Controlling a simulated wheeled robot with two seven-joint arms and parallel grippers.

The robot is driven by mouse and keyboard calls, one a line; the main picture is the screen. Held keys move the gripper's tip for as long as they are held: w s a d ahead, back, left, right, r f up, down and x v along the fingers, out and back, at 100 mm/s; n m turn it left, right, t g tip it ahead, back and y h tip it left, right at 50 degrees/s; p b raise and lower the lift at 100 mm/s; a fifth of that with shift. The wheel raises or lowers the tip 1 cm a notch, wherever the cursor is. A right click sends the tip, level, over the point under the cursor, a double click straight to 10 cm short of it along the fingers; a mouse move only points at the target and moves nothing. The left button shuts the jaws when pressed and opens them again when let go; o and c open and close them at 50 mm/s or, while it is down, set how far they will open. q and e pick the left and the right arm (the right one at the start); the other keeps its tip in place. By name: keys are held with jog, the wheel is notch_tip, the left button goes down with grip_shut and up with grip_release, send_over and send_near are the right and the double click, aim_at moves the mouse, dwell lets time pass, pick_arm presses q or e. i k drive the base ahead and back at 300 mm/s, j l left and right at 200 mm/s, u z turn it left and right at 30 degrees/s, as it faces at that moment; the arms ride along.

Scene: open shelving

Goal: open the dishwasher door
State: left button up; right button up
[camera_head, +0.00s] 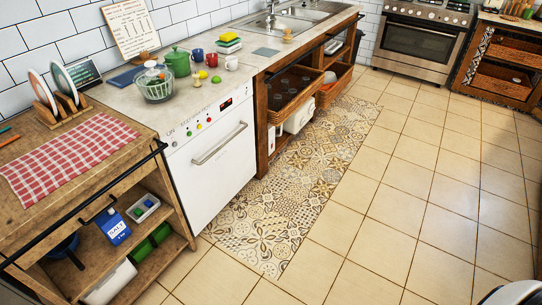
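The white dishwasher (212,172) stands under the counter, between the wooden shelf unit and the sink unit. Its door is upright and looks shut. A light metal bar handle (219,144) runs across the upper part of the door. Above it is a control panel (205,118) with coloured buttons and a small red display. Neither of my grippers shows in this view, so their state and their distance from the handle are hidden.
A patterned mat (290,195) lies on the tiled floor (400,215) before the dishwasher, with clear floor around it. The open wooden shelf unit (165,258) stands left. A drawer with baskets (290,95) juts out on the right. Dishes crowd the counter above.

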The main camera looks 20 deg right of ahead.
aim_at(206, 168)
jog(key=z, duration=0.25)
jog(key=l+u, duration=0.1)
jog(key=u, duration=0.45)
jog(key=i+l+u, duration=0.2)
jog(key=l, duration=0.15)
jog(key=l+u, duration=0.15)
jog(key=l, duration=0.2)
jog(key=i+l+u, duration=0.2)
jog(key=l, duration=0.15)
jog(key=l+u, duration=0.2)
jog(key=l, duration=0.2)
